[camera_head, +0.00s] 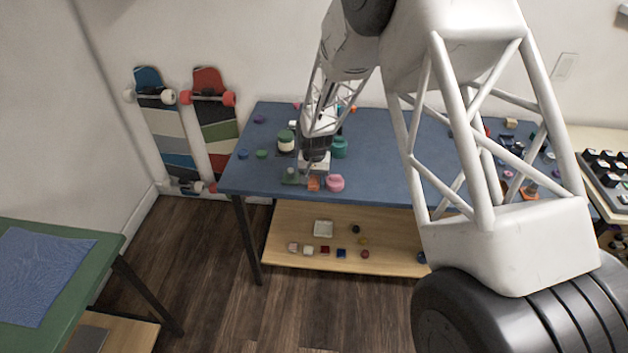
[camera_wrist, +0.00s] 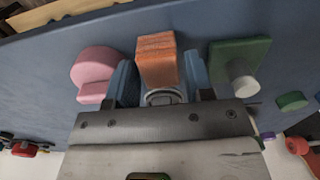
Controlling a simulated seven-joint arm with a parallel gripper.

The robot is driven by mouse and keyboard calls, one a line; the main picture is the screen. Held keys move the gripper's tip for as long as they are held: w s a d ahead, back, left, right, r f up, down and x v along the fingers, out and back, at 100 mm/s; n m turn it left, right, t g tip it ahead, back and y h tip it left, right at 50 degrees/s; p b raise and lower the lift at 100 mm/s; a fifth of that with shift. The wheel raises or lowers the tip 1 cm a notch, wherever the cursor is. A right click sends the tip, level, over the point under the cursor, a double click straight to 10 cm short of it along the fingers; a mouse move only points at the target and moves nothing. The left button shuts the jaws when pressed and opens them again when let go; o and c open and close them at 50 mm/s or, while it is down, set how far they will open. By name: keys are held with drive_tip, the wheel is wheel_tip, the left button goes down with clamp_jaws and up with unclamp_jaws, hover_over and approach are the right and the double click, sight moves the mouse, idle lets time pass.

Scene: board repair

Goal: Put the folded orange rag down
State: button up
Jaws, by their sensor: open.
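The folded orange rag (camera_head: 313,184) lies near the front edge of the blue table (camera_head: 232,178). In the wrist view the rag (camera_wrist: 157,60) is a small orange block between my two blue fingers. My gripper (camera_wrist: 160,84) is open, with a finger on each side of the rag and slim gaps between. In the head view my gripper (camera_head: 315,168) is low over the table, right behind the rag, and its fingertips are hard to make out. Whether the rag's underside rests fully flat is hidden.
A teal jar (camera_head: 339,147) and a green-lidded jar (camera_head: 286,141) stand behind.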

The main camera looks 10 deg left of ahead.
sight(316, 180)
wheel_tip(316, 180, up, 11)
idle(0.5)
idle(0.5)
drive_tip(key=s+d+r+t, duration=0.1)
drive_tip(key=s+d+r, duration=1.6)
drive_tip(key=r, duration=0.3)
drive_tip(key=s+d+r, duration=0.1)
drive_tip(key=s+d, duration=0.2)
drive_tip(key=s, duration=0.5)
drive_tip(key=s+d+r+t, duration=0.1)
drive_tip(key=s+d, duration=0.3)
drive_tip(key=s, duration=0.5)
drive_tip(key=s+d+r, duration=0.1)
drive_tip(key=s+d, duration=0.2)
drive_tip(key=s, duration=0.6)
drive_tip(key=shift+d+r+t, duration=0.25)
drive_tip(key=shift+r+t, duration=0.05)
drive_tip(key=shift+r, duration=0.05)
